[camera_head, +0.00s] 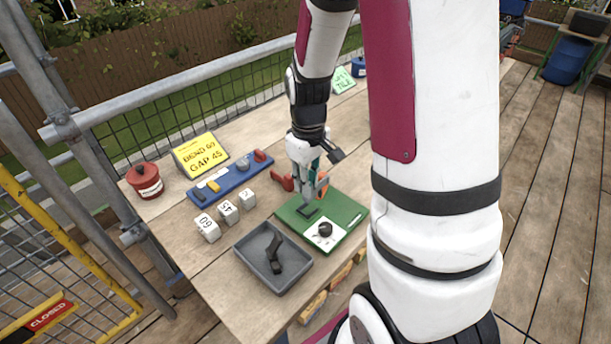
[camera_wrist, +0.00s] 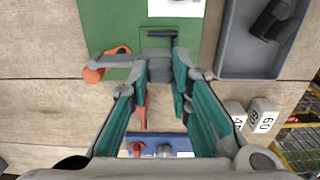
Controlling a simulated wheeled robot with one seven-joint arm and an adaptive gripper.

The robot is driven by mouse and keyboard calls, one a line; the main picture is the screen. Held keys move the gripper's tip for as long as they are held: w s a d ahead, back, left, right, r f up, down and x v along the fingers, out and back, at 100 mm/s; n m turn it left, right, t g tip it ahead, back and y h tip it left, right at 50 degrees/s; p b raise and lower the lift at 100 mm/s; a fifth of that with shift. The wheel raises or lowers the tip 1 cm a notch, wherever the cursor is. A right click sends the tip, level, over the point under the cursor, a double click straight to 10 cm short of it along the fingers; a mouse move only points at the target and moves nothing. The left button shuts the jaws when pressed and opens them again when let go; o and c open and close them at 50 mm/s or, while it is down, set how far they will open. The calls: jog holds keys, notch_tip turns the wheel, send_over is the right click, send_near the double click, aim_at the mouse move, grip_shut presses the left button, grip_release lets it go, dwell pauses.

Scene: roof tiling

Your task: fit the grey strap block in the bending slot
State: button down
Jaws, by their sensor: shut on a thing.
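My gripper (camera_head: 308,196) is over the left part of the green board (camera_head: 345,209), pointing down. In the wrist view its fingertips (camera_wrist: 165,62) are closed on the small grey strap block (camera_wrist: 157,54), which is mostly hidden between them. A dark slot-like fixture (camera_wrist: 160,34) lies on the board just past the fingertips. I cannot tell whether the block touches the board or sits in the slot. An orange-red part with a grey arm (camera_wrist: 95,73) is beside the gripper at the board's edge.
A grey tray (camera_head: 248,262) holds a dark bent strap (camera_head: 274,252). Several white numbered cubes (camera_head: 229,212) stand near a blue rack (camera_head: 225,184) of coloured blocks. A yellow sign (camera_head: 201,155) reads BEND 60 GAP 45. A red pot (camera_head: 145,180) stands at the far left. A black knob (camera_head: 325,230) is on the board's white plate.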

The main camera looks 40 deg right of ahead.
jog(key=shift+f+b, duration=0.7)
jog(key=shift+f, duration=0.85)
jog(key=shift+f, duration=0.55)
dwell(0.9)
jog(key=c, duration=1.4)
grip_release()
jog(key=shift+o, duration=0.2)
jog(key=shift+r+p, duration=2.4)
jog(key=shift+r, duration=1.15)
